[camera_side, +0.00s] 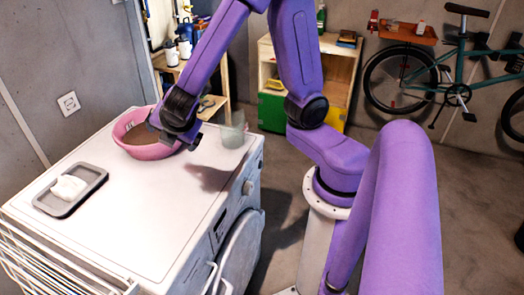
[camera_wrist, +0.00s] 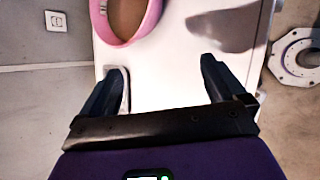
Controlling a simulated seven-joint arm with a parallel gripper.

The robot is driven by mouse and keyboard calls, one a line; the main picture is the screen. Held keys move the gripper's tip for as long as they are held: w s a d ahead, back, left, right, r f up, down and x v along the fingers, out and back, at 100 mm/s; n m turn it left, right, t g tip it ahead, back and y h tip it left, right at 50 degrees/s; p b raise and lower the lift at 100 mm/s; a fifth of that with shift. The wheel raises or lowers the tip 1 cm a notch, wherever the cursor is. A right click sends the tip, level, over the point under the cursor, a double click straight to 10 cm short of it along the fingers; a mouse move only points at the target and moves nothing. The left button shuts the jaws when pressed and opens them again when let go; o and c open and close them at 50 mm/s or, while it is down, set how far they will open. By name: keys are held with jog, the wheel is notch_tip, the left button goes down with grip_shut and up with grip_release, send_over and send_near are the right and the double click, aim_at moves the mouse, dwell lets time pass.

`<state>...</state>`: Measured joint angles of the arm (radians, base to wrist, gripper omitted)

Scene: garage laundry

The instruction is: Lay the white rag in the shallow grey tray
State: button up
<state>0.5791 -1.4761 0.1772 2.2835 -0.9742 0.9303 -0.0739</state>
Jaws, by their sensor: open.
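The white rag (camera_side: 69,188) lies bunched inside the shallow grey tray (camera_side: 45,205), at the left on top of the white machine in the side view. My gripper (camera_side: 174,140) is well to the right of the tray, in front of the pink basin in that view. In the wrist view my gripper (camera_wrist: 162,68) is open, with only bare white machine top between its fingers. A greyish rounded edge beside the left finger looks like an end of the tray (camera_wrist: 126,92). The rag does not show in the wrist view.
The pink basin (camera_side: 150,151) stands on the machine top (camera_side: 140,205), and also shows at the top of the wrist view (camera_wrist: 106,28). A translucent cup (camera_side: 233,132) is right of my gripper. A white wire rack (camera_side: 45,262) is at the front left. The middle of the top is clear.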

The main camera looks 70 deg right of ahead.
jog(key=s+r+m+g+y, duration=0.1)
jog(key=s+m+g+y, duration=0.4)
jog(key=s, duration=1.7)
jog(key=shift+d+m+g, duration=0.25)
jog(key=shift+m+g, duration=0.55)
